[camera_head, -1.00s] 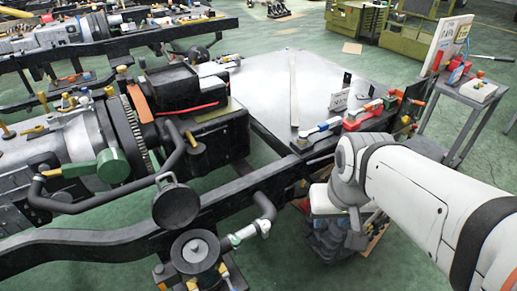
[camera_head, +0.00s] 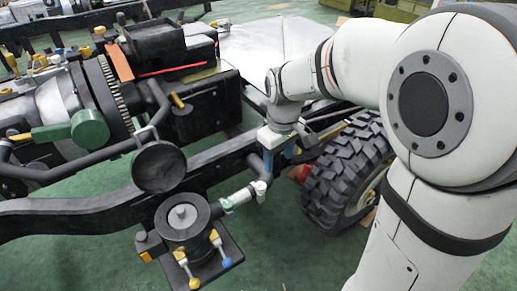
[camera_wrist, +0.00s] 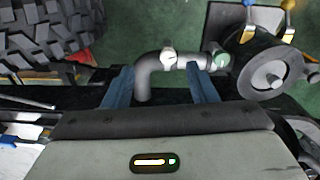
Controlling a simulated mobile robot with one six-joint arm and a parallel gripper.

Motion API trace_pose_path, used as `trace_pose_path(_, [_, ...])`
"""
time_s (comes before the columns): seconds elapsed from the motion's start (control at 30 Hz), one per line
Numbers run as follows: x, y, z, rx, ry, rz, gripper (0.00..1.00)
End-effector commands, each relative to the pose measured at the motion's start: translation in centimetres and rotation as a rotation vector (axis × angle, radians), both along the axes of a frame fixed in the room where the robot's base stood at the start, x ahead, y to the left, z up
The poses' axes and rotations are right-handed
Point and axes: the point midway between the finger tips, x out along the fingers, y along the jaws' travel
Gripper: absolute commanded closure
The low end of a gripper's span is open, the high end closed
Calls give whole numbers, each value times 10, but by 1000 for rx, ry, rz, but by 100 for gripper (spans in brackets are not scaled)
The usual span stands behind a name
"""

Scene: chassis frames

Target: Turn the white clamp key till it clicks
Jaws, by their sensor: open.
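The white clamp key (camera_head: 261,189) sits on a grey hose near the round black housing (camera_head: 183,219), below my gripper in the head view. In the wrist view the white clamp key (camera_wrist: 168,58) shows on the grey elbow hose (camera_wrist: 148,72), just ahead of the fingertips. My gripper (camera_head: 278,158) points down above the chassis rail. Its two blue fingers stand apart in the wrist view (camera_wrist: 160,72), with the elbow hose between them in the picture. I see no contact with the key.
A green-tinted fitting (camera_wrist: 221,61) joins the hose to the housing. Yellow- and blue-tipped handles (camera_head: 217,249) stick out below it. A big tyre (camera_head: 347,175) stands right of my gripper. The black chassis rail (camera_head: 100,215) runs across the front.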

Motion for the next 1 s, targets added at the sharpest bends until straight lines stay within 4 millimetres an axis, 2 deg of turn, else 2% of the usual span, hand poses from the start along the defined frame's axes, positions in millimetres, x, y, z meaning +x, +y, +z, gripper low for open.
trace_pose_path(0.03, [11,12,-30,-5,17,56,48])
trace_pose_path(0.1, [22,25,-48,-10,30,122,48])
trace_pose_path(0.2, [33,37,-64,-14,43,185,48])
trace_pose_path(0.43, [38,44,-87,-17,52,223,48])
trace_pose_path(0.8, [37,44,-141,-17,52,221,48])
trace_pose_path(1.0, [37,44,-148,-17,50,221,48])
